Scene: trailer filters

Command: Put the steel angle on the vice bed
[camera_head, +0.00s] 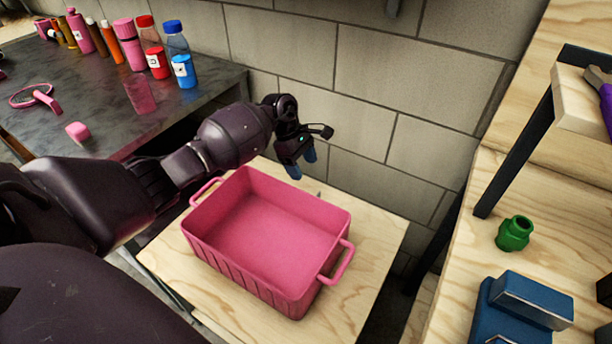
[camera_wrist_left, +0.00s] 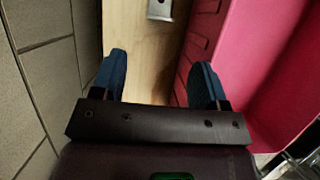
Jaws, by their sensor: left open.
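A small grey metal piece, probably the steel angle (camera_wrist_left: 160,9), lies on the wooden table at the top of the left wrist view, partly cut off. Only a sliver of it shows behind the pink bin in the head view (camera_head: 318,194). My left gripper (camera_head: 301,162) is open and empty, above the table strip between the bin and the wall. In the left wrist view its blue fingers (camera_wrist_left: 160,72) point toward the metal piece, apart from it. The blue vice (camera_head: 520,308) stands on the wooden bench at the lower right, cut off by the frame edge. My right gripper is not in view.
The pink bin (camera_head: 204,216) fills most of the small wooden table (camera_head: 375,250) and looks empty. The block wall (camera_head: 360,100) is close behind. A green part (camera_head: 514,233) stands near the vice, below a raised shelf (camera_head: 575,105). Bottles stand on the dark table (camera_head: 200,88).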

